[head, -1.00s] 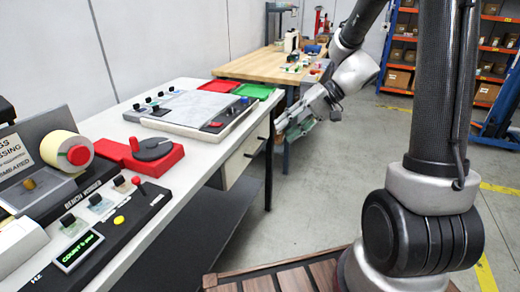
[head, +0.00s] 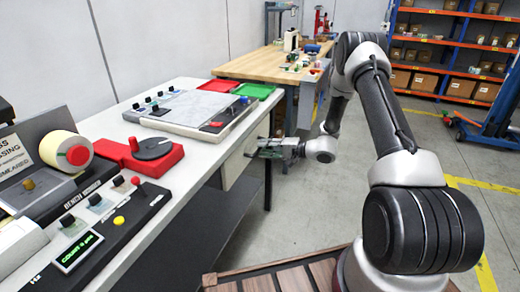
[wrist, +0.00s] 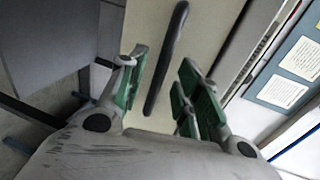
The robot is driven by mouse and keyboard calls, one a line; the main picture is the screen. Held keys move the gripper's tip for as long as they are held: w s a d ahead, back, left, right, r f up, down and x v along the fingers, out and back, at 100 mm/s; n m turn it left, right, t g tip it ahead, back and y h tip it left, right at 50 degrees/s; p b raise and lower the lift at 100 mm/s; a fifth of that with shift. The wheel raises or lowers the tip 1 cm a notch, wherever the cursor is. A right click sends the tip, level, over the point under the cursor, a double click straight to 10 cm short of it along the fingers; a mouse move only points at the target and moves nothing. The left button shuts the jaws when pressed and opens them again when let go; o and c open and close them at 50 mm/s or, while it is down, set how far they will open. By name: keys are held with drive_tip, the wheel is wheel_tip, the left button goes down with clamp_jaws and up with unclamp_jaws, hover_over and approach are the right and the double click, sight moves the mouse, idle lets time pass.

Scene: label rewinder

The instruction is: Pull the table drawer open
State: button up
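The table drawer (head: 236,166) is a pale front under the right end of the white table, and it looks shut. In the wrist view, the cream drawer front (wrist: 207,38) carries a dark bar handle (wrist: 166,58), which runs slantwise down the picture. My gripper (wrist: 165,88) is open, with its green-padded fingers on either side of the handle's lower part. I see a gap on both sides, and no finger appears to touch the bar. In the head view, my gripper (head: 262,150) is at the drawer front, and it hides the handle.
The white table (head: 215,150) holds a bench winder (head: 120,215), a red base with a dark disc (head: 150,155) and a grey panel (head: 190,110). A table leg (head: 268,185) stands near my gripper. The floor (head: 310,215) right of the table is clear.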

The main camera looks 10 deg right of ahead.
drive_tip(key=shift+x, duration=1.3)
clamp_jaws()
drive_tip(key=f+v, duration=0.3)
drive_tip(key=v, duration=1.2)
drive_tip(key=d+f+v, duration=0.1)
drive_tip(key=f+v, duration=0.2)
drive_tip(key=v, duration=1.2)
drive_tip(key=shift+s+d, duration=0.4)
drive_tip(key=shift+s, duration=0.25)
drive_tip(key=shift+f, duration=0.1)
unclamp_jaws()
